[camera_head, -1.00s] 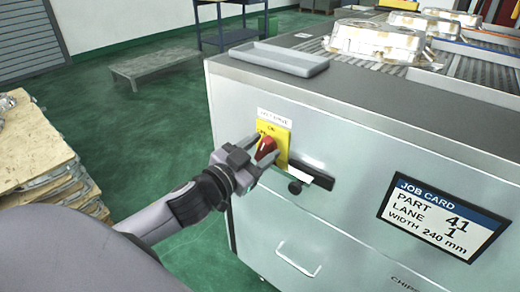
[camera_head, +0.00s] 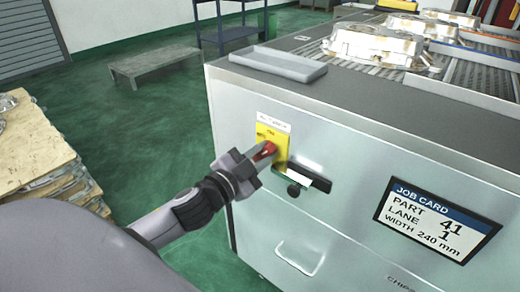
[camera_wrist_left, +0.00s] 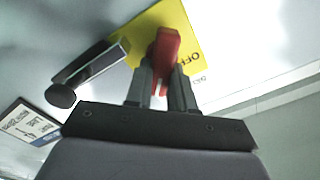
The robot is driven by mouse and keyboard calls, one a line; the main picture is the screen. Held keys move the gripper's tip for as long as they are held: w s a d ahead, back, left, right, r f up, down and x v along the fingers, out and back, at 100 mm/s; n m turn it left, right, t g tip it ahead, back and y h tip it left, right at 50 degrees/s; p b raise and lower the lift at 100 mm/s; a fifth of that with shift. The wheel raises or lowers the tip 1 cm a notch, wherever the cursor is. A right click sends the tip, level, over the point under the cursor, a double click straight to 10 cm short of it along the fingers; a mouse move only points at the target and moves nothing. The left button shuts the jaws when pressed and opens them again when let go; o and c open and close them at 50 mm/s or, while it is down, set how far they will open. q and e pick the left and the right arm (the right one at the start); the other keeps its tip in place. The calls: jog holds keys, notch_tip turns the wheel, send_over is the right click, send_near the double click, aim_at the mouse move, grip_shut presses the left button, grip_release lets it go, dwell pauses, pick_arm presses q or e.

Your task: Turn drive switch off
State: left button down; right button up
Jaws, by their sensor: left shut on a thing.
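The drive switch is a red handle (camera_head: 264,151) on a yellow plate (camera_head: 281,147) on the front of the grey metal cabinet. My left gripper (camera_head: 257,160) is at the plate, its fingers on either side of the red handle and shut on it. In the left wrist view the handle (camera_wrist_left: 166,50) stands between the two dark fingertips (camera_wrist_left: 163,84), and the yellow plate (camera_wrist_left: 190,40) shows the word OFF beside it. The gripper hides part of the plate in the head view. My right gripper is not in view.
A slot with a black knob (camera_head: 293,190) sits right of the switch. A job card display (camera_head: 438,218) is further right. A grey tray (camera_head: 278,64) and aluminium castings (camera_head: 375,43) are on top. Stacked boards (camera_head: 35,165) stand at left. Green floor is free between.

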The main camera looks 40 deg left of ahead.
pick_arm(q)
jog(key=m+p, duration=0.1)
jog(key=m, duration=0.1)
jog(key=shift+d+m, duration=0.1)
jog(key=shift+m, duration=0.3)
jog(key=m+p, duration=0.1)
jog(key=m, duration=0.1)
jog(key=shift+f+m, duration=0.15)
jog(key=shift+m, duration=0.25)
jog(key=shift+d+f+m+p, duration=0.15)
jog(key=shift+m+p, duration=0.1)
jog(key=shift+m, duration=0.75)
jog(key=shift+f+m+p, duration=0.1)
jog(key=shift+m+p, duration=0.1)
jog(key=shift+m, duration=0.8)
jog(key=c, duration=1)
grip_release()
jog(key=shift+o, duration=0.2)
jog(key=shift+f, duration=0.1)
jog(key=shift+s+f, duration=0.1)
